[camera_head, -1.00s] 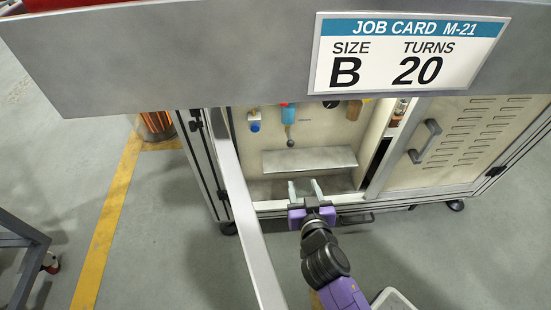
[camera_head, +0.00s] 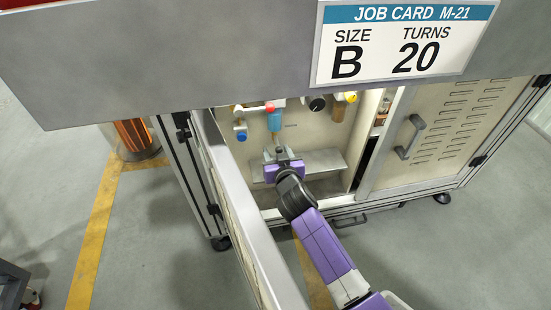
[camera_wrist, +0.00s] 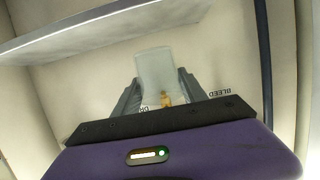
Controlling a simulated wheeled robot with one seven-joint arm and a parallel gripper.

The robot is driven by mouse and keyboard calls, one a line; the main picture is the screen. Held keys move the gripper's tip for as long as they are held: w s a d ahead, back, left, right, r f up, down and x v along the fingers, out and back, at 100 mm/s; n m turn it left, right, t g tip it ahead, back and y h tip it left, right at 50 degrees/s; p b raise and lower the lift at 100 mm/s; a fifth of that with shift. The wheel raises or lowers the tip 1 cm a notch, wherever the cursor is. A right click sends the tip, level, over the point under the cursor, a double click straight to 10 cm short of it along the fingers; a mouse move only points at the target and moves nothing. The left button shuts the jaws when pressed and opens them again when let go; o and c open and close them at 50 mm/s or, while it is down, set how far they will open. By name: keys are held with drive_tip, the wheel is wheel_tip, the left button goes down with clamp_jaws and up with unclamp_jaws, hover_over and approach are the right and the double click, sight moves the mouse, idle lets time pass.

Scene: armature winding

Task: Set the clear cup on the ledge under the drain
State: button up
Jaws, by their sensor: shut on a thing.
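My gripper (camera_head: 279,153) is shut on the clear cup (camera_wrist: 156,68), a pale see-through vessel between the two grey fingers (camera_wrist: 160,93) in the wrist view. The cup can hardly be told apart in the head view. The ledge (camera_wrist: 100,30) also crosses the upper left of the wrist view. A blue-bowled unit (camera_head: 274,119) hangs above, with a drain stem under it.
The open cabinet door (camera_head: 235,205) stands close to the left of my arm. A louvred panel with a handle (camera_head: 410,137) closes the right side. A black knob (camera_head: 317,103) and a yellow-topped unit (camera_head: 343,103) are on the back wall. A grey beam with a job card (camera_head: 400,45) crosses above.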

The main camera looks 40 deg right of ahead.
drive_tip(key=shift+w+d, duration=0.5)
drive_tip(key=shift+w, duration=0.2)
drive_tip(key=shift+f+b, duration=1.15)
drive_tip(key=shift+f, duration=0.6)
drive_tip(key=shift+f, duration=0.1)
drive_tip(key=o, duration=1.3)
